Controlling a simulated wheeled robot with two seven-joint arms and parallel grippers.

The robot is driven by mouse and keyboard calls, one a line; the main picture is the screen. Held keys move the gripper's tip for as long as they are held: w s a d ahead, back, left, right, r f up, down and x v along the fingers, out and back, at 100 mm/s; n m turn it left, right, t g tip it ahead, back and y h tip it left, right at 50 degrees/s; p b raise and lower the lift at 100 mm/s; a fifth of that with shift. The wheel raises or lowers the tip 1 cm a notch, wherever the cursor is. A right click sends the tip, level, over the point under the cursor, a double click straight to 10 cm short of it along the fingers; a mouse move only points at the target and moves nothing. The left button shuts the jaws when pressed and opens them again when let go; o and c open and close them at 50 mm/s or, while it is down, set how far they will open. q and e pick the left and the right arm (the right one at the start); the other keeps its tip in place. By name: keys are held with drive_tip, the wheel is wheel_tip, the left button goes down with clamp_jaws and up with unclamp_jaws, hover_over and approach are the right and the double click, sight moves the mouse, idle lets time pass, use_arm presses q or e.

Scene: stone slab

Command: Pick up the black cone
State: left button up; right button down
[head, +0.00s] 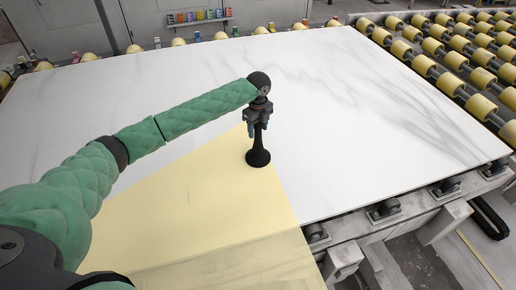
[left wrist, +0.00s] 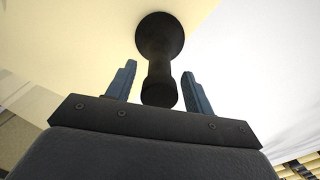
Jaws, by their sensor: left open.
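The black cone (head: 258,156) stands upright on the slab, with a wide round base and a narrow stem, near the edge of the pale yellow area. My left gripper (head: 257,126) is over it, pointing down, with its fingers at the upper stem. In the left wrist view the cone (left wrist: 160,55) shows between the two open blue fingers (left wrist: 158,88), with a visible gap on each side. The fingers do not appear to touch it. My right gripper is not in view.
The white marble slab (head: 370,130) is wide and mostly clear around the cone. A pale yellow sheet or patch (head: 190,210) covers its near part. Yellow rollers (head: 440,50) lie beyond the right edge. Small coloured items (head: 198,15) sit on a shelf at the back.

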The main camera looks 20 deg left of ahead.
use_arm(q)
clamp_jaws()
drive_tip(key=shift+r, duration=0.1)
idle(0.4)
